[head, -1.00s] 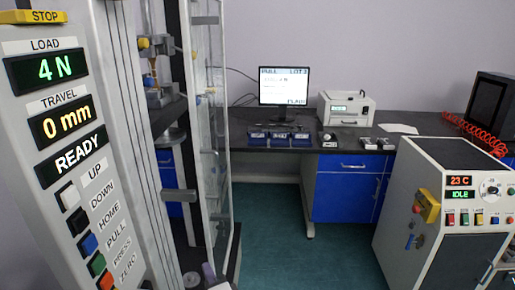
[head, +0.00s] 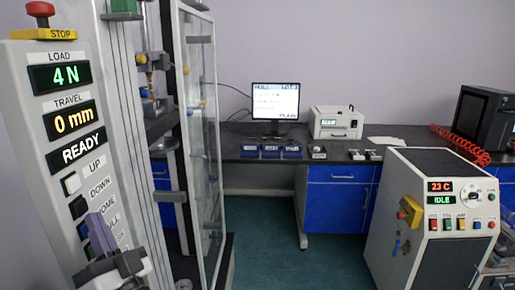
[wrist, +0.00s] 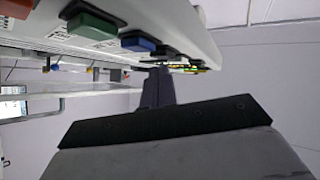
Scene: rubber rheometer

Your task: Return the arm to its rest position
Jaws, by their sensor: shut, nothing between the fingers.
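My gripper (head: 100,228) is at the lower left of the head view, in front of the lower buttons of the tester's control panel (head: 52,140). Its purple-grey fingers are together and empty, pointing up. It hides part of the button labels. In the wrist view the shut fingers (wrist: 157,88) lie just below the panel edge, near a blue button (wrist: 138,41) and a green button (wrist: 95,24). I cannot tell whether they touch the panel. The panel reads 4 N, 0 mm and READY.
A glass-doored tester frame (head: 200,150) stands right of the panel. A dark bench (head: 235,150) at the back holds a monitor (head: 275,101), a white device (head: 336,122) and blue bins (head: 270,151). A white cabinet (head: 395,230) stands at right. The green floor between is clear.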

